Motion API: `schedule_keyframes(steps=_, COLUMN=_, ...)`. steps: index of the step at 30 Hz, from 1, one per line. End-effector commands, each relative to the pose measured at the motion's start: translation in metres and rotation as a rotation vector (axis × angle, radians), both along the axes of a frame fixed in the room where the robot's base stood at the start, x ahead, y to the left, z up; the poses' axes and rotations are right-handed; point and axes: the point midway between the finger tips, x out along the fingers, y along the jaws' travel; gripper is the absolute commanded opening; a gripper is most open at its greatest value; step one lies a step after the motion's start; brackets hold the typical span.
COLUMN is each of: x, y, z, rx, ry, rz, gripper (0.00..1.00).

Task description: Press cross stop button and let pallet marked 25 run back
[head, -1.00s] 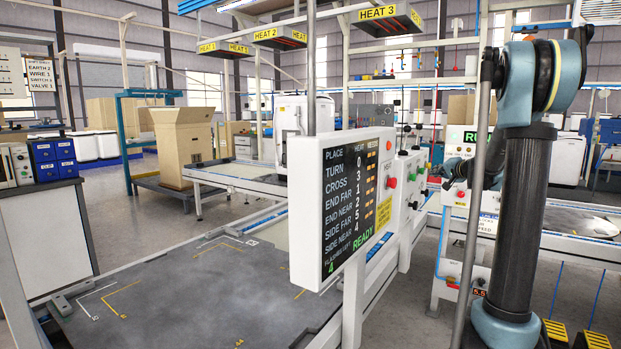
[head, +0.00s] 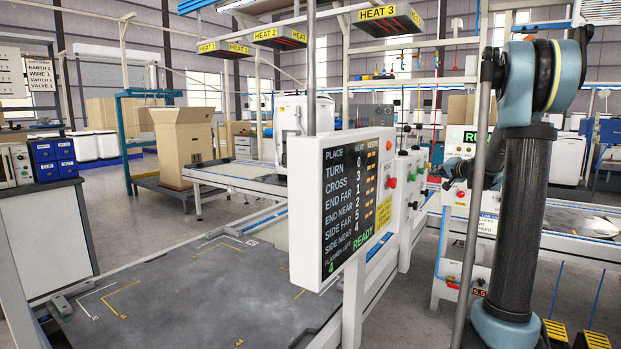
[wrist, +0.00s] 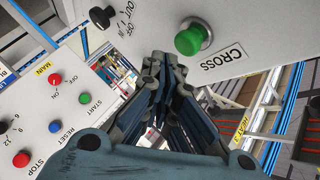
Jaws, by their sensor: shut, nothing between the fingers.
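My gripper (wrist: 165,68) is shut and empty in the middle of the wrist view. Its fingertips lie below and left of a green button (wrist: 190,40) on a pale panel, with the label CROSS (wrist: 223,62) beside it. I cannot tell whether the fingers touch that panel. On a second panel at the left are a red STOP button (wrist: 21,159) and a blue RESET button (wrist: 55,126). In the head view my gripper (head: 448,170) is small and partly hidden by my own arm and a pole. No pallet mark 25 is readable.
A display board (head: 345,205) lists CROSS and other places and reads READY. A control box with red and green buttons (head: 391,182) stands behind it. A grey plate (head: 190,290) with yellow marks lies on the near frame. A black switch (wrist: 102,16) sits near the green button.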

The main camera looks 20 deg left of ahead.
Motion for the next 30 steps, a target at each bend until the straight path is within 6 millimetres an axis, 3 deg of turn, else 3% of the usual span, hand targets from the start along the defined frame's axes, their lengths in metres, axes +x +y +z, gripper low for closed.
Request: schedule_keyframes(steps=30, x=0.002, y=0.0084, z=0.0017, rx=0.0, ry=0.0, rz=0.0, gripper=0.0)
